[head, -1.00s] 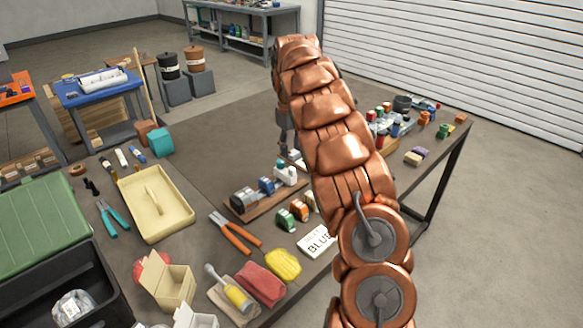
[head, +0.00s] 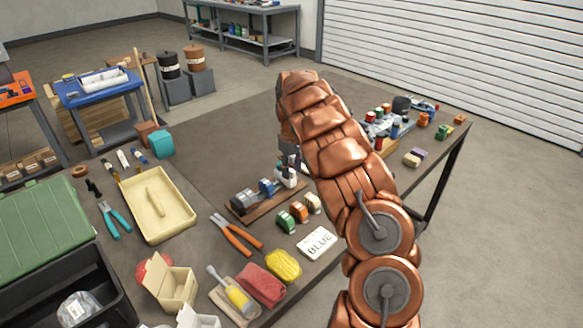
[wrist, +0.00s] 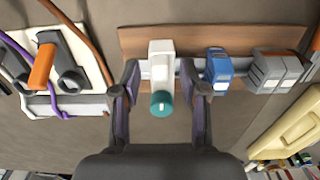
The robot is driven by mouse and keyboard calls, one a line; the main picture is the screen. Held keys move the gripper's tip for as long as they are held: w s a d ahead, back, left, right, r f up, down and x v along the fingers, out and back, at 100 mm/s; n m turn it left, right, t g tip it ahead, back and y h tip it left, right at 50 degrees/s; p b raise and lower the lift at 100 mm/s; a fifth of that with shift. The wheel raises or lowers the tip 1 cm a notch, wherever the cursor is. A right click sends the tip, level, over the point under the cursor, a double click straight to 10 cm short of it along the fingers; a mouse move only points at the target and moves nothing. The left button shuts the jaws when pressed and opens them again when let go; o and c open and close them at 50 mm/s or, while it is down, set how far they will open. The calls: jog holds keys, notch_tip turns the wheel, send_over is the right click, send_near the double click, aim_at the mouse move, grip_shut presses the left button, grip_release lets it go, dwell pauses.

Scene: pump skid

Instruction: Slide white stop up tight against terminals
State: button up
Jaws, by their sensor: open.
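The white stop (wrist: 160,60) with a teal knob (wrist: 162,104) sits on a metal rail on a wooden board (wrist: 135,38). To its right in the wrist view are a blue terminal (wrist: 217,66) and grey terminals (wrist: 276,70). Gaps show between the stop and the blue terminal, and between the blue and grey ones. My gripper (wrist: 160,78) is open, one finger on each side of the stop. In the head view the stop (head: 287,177), blue terminal (head: 267,187) and grey terminals (head: 243,200) show; my arm hides most of my gripper.
Green and orange blocks (head: 292,217) and a card reading BLUE (head: 318,243) lie in front of the board. Orange-handled pliers (head: 237,235) and a cream tray (head: 157,205) lie left. A fixture with cables (wrist: 60,70) stands left in the wrist view.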

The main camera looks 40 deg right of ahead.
jog(key=shift+f, duration=0.15)
grip_shut()
dwell(0.6)
